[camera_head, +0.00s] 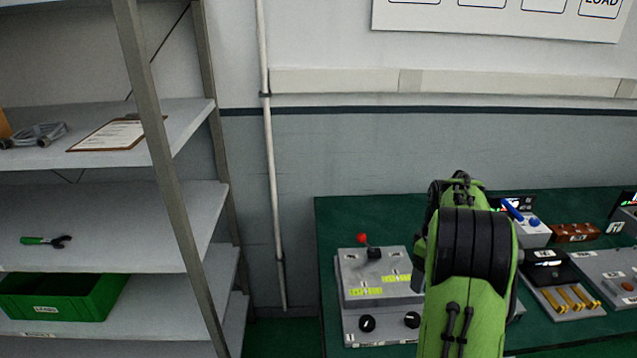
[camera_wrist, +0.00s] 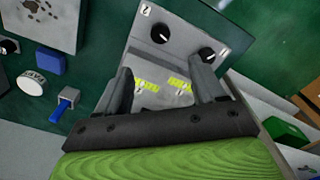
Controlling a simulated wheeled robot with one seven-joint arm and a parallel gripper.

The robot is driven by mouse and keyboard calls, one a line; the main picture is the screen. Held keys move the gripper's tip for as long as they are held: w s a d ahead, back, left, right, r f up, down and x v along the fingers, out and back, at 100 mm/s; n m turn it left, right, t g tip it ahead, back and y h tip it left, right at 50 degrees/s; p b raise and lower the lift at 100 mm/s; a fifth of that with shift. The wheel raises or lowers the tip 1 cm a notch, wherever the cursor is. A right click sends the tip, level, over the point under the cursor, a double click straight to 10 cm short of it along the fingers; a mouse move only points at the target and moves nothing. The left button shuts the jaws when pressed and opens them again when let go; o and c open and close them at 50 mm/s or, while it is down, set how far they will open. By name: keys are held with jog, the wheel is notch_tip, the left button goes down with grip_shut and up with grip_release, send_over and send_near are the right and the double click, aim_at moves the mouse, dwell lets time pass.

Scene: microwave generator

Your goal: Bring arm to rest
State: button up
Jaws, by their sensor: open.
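My gripper (camera_wrist: 163,92) shows in the wrist view with its two dark fingers spread apart and nothing between them. It is over a grey control panel (camera_wrist: 165,50) with two black knobs and yellow-green labels. In the head view my green arm (camera_head: 465,290) stands over the bench and hides the gripper. The gap between fingers and panel cannot be judged.
The green bench (camera_head: 335,215) carries more devices right of my arm, including a blue-handled switch box (camera_head: 530,228) and a panel with yellow bars (camera_head: 565,300). A metal shelf (camera_head: 110,230) stands at left with a green bin (camera_head: 60,297).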

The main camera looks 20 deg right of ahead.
jog(key=s+a+r+m+t, duration=0.1)
jog(key=s+a+r, duration=0.2)
jog(key=a+r, duration=0.35)
jog(key=s+a+r+m+t, duration=0.15)
jog(key=a+r, duration=0.25)
jog(key=a, duration=0.5)
jog(key=s+a+t, duration=0.1)
jog(key=s+a, duration=0.4)
jog(key=s, duration=0.2)
jog(key=s+a+m+t, duration=0.1)
jog(key=s+a+t, duration=0.1)
jog(key=s+a, duration=0.4)
jog(key=s, duration=0.2)
jog(key=shift+s, duration=0.3)
jog(key=shift+m, duration=0.25)
